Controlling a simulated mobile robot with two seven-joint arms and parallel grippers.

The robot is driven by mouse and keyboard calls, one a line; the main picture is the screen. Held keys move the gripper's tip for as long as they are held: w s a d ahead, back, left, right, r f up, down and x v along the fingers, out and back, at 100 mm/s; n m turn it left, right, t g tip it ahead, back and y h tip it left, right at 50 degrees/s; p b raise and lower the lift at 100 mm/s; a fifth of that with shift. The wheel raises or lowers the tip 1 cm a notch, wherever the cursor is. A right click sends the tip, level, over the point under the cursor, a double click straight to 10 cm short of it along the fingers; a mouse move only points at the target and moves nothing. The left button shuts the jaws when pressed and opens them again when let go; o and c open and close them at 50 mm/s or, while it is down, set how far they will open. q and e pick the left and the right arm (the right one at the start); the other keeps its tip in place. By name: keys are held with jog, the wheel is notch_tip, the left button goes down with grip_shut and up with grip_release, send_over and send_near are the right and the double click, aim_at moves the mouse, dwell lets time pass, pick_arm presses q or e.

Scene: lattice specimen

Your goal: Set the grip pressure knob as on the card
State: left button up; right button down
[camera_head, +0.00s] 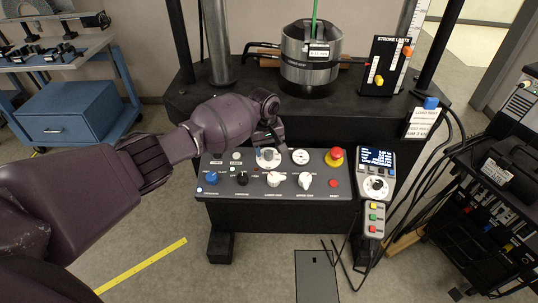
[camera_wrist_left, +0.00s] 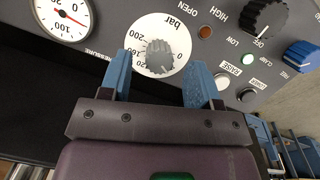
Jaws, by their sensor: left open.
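The grip pressure knob is a grey ribbed knob (camera_wrist_left: 160,58) on a white dial marked in bar in the left wrist view. In the head view its white dial (camera_head: 267,158) sits at the back of the control panel. My left gripper (camera_wrist_left: 158,64) is open, its two blue fingers either side of the dial with the knob between them; I cannot tell whether they touch it. In the head view my left gripper (camera_head: 268,138) is just above the dial and partly hides it. A white card (camera_head: 422,122) hangs at the right; its writing is too small to read.
A pressure gauge (camera_head: 300,157) and a red emergency button (camera_head: 334,157) are right of the dial. Several other knobs, including a blue one (camera_head: 211,178), line the panel's front (camera_head: 255,191). A handheld controller (camera_head: 377,172) stands to the right.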

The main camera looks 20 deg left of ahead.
aim_at(269, 155)
pick_arm(q)
jog(key=shift+d+f, duration=0.1)
jog(key=shift+f, duration=1.25)
jog(key=c, duration=0.9)
